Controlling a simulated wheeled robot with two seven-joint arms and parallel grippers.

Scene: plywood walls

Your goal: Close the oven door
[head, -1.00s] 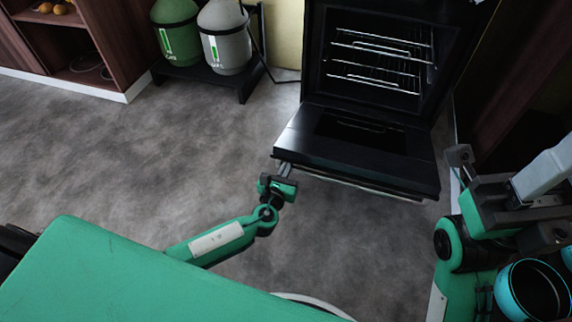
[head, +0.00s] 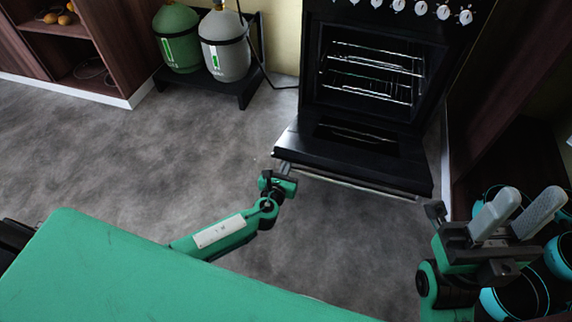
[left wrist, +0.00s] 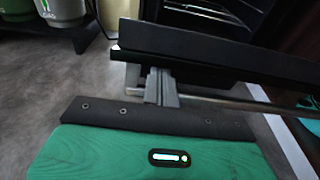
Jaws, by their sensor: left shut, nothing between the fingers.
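The black oven (head: 372,85) stands at the back right with its door (head: 350,160) hanging open, lowered toward me. A metal handle bar (head: 360,186) runs along the door's near edge. My left gripper (head: 284,169) is at the left end of that edge, its fingers shut with nothing between them. In the left wrist view the shut fingers (left wrist: 160,86) reach up to the door's edge beside the handle bar (left wrist: 235,101); whether they touch is unclear. My right gripper (head: 530,195) is right of the door, its two pale fingers apart and empty, pointing up.
Green (head: 178,38) and grey (head: 225,42) gas bottles stand on a low black rack left of the oven. A dark shelf with teal pots (head: 520,295) is at the right. The grey floor (head: 130,150) left of the door is clear.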

